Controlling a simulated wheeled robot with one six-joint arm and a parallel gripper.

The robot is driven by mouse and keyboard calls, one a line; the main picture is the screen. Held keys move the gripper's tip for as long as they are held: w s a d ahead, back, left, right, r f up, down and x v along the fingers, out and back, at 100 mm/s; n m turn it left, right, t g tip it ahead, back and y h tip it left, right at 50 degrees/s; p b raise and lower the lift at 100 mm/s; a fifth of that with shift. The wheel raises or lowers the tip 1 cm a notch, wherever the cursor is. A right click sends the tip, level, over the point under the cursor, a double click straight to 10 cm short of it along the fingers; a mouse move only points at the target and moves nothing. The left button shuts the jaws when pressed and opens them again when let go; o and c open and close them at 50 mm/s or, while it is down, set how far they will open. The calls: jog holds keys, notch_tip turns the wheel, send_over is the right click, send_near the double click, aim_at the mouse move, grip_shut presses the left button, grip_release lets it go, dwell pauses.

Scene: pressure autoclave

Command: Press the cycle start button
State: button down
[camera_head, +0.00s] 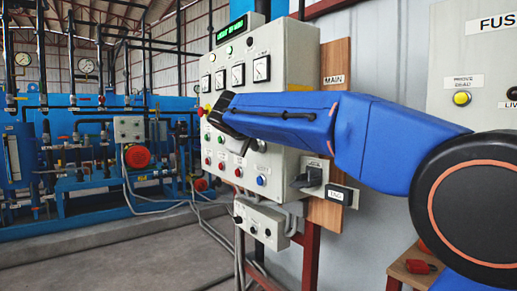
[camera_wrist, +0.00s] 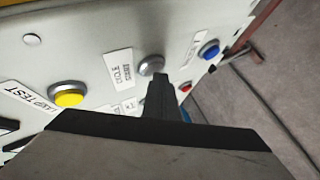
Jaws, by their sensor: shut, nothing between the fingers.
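The cycle start button is a round pale grey button (camera_wrist: 151,65) in the wrist view, beside a white label (camera_wrist: 119,68) that seems to read "CYCLE START". My gripper (camera_wrist: 158,78) is shut and empty, its dark fingertips at the button's lower edge in the picture. I cannot tell whether they touch it. In the head view my gripper (camera_head: 244,150) is in front of the grey control panel (camera_head: 290,60), left of a pale button (camera_head: 262,146). My arm hides part of the panel.
A yellow lamp test button (camera_wrist: 67,96), a blue button (camera_wrist: 208,49) and a red button (camera_wrist: 185,88) are close by on the panel. A dark rotary switch (camera_head: 311,178) juts out at the panel's lower right. Open floor (camera_head: 110,255) lies to the left.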

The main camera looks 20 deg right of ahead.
jog(key=shift+a, duration=0.1)
jog(key=shift+s+a, duration=0.3)
jog(key=shift+a, duration=0.4)
jog(key=shift+a, duration=0.15)
jog(key=a, duration=0.1)
jog(key=s+a, duration=0.1)
jog(key=a, duration=0.2)
jog(key=shift+s+a, duration=0.25)
dwell(0.3)
dwell(0.6)
